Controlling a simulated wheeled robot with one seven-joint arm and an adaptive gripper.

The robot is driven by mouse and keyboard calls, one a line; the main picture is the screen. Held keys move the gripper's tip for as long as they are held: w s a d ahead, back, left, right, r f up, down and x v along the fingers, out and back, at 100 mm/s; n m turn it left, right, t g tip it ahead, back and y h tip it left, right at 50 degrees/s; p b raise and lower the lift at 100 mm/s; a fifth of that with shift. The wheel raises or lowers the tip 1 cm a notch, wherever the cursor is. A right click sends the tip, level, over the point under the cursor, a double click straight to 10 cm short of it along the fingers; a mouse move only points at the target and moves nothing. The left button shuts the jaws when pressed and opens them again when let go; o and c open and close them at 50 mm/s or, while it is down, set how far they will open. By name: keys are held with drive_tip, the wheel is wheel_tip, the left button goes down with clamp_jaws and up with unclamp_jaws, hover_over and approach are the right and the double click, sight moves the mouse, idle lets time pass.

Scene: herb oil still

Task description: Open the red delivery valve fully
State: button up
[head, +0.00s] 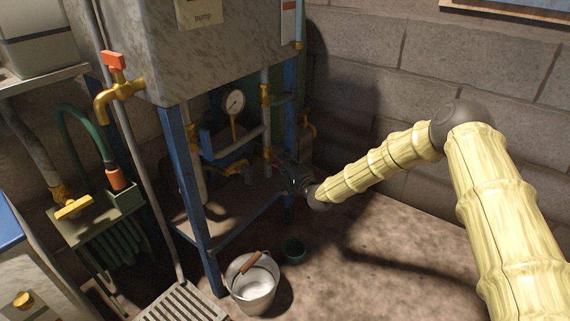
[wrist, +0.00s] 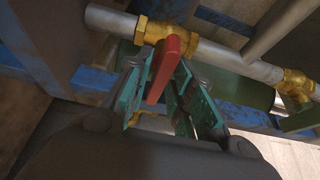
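The red delivery valve lever (wrist: 165,66) is in the upper middle of the wrist view, on a brass valve body (wrist: 153,31) set in a grey pipe. The lever points down toward my gripper, at a slant to the pipe. My gripper's teal fingers stand apart on either side of the lever, which lies between them. Whether either finger touches it I cannot tell. In the head view my gripper (head: 292,181) is low beside the blue frame under the tank, and the lever is hard to make out there.
A second brass fitting (wrist: 294,84) sits on the pipe to the right. Blue frame legs (head: 196,200) and a pressure gauge (head: 234,102) are close to my gripper. Floor to the right is clear.

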clamp_jaws()
drive_tip(key=shift+n, duration=0.3)
drive_tip(key=n+y, duration=0.3)
drive_tip(key=n, duration=0.4)
drive_tip(key=n+g+y+b, duration=0.1)
drive_tip(key=n+y, duration=0.1)
drive_tip(key=n, duration=0.5)
drive_tip(key=n+g+y, duration=0.1)
drive_tip(key=n+y, duration=0.2)
drive_tip(key=n, duration=0.5)
drive_tip(key=shift+w+d+f+y, duration=0.15)
drive_tip(key=shift+d+f+y, duration=0.05)
drive_tip(key=shift+f+y, duration=0.15)
drive_tip(key=shift+n, duration=0.4)
drive_tip(key=shift+o, duration=2.2)
unclamp_jaws()
